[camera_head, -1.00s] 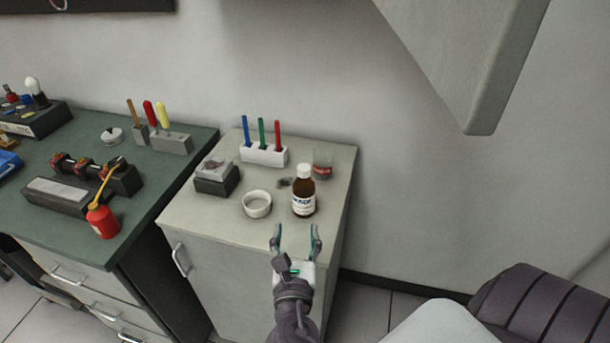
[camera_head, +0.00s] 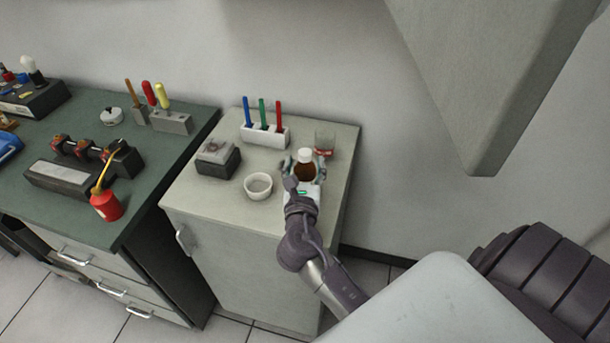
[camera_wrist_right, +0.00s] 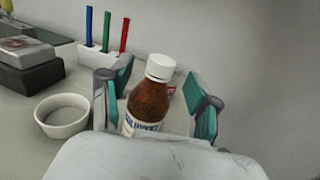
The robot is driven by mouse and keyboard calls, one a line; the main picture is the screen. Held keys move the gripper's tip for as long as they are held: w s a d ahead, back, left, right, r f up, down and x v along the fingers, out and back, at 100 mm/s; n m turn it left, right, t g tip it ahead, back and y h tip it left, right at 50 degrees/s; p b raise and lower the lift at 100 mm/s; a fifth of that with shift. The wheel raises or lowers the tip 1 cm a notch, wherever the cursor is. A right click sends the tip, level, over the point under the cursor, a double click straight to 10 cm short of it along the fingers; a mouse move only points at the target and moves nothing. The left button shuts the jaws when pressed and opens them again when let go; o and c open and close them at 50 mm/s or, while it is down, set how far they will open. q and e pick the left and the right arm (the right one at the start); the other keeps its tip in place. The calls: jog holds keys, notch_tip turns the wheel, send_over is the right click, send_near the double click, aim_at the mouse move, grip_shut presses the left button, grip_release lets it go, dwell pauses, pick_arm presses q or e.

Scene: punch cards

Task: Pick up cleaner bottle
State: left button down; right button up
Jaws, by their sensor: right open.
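The cleaner bottle (camera_head: 305,171) is brown with a white cap and a white label. It stands upright on the light cabinet top. My right gripper (camera_head: 305,165) is open, with its fingers on either side of the bottle. In the right wrist view the bottle (camera_wrist_right: 150,100) stands between the teal finger pads (camera_wrist_right: 160,105), with visible gaps beside it. The palm of my gripper hides the bottle's lower part. My left gripper is not in view.
A white bowl (camera_head: 258,186) stands just left of the bottle. A dark box (camera_head: 218,158) is farther left. A grey overhead cabinet (camera_head: 490,80) hangs at the upper right.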

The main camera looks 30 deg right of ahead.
aim_at(305, 160)
jog(key=x, duration=0.3)
jog(key=shift+r, duration=0.15)
jog(key=shift+w+d, duration=0.15)
jog(key=shift+c, duration=0.4)
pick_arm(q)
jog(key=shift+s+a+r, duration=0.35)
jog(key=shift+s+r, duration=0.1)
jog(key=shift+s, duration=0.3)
pick_arm(e)
grip_shut()
